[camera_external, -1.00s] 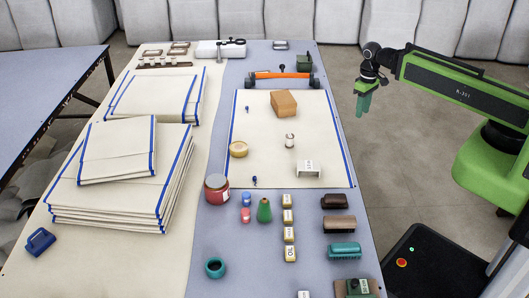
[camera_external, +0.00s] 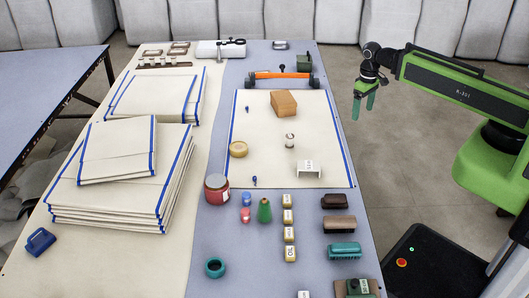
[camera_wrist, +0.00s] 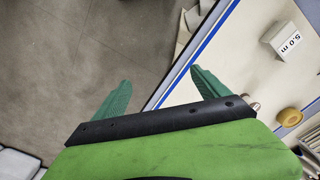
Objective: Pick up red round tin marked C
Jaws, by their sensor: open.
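A red round tin (camera_external: 217,190) with a paler top stands on the blue-grey table in the external view, beside the front left corner of the cream cloth. I cannot read a letter on it. My gripper (camera_external: 363,104) hangs over the floor beyond the table's right edge, far from the tin and up to its right. Its two green fingers are apart with nothing between them. They also show spread and empty in the wrist view (camera_wrist: 162,91). I cannot make out the red tin in the wrist view.
A yellow round tin (camera_external: 238,149), a white block (camera_external: 308,169) and a wooden block (camera_external: 283,104) sit on the cloth. A green bottle (camera_external: 264,211), small labelled blocks and brushes (camera_external: 339,224) stand right of the red tin. Folded cloth stacks (camera_external: 115,195) lie left.

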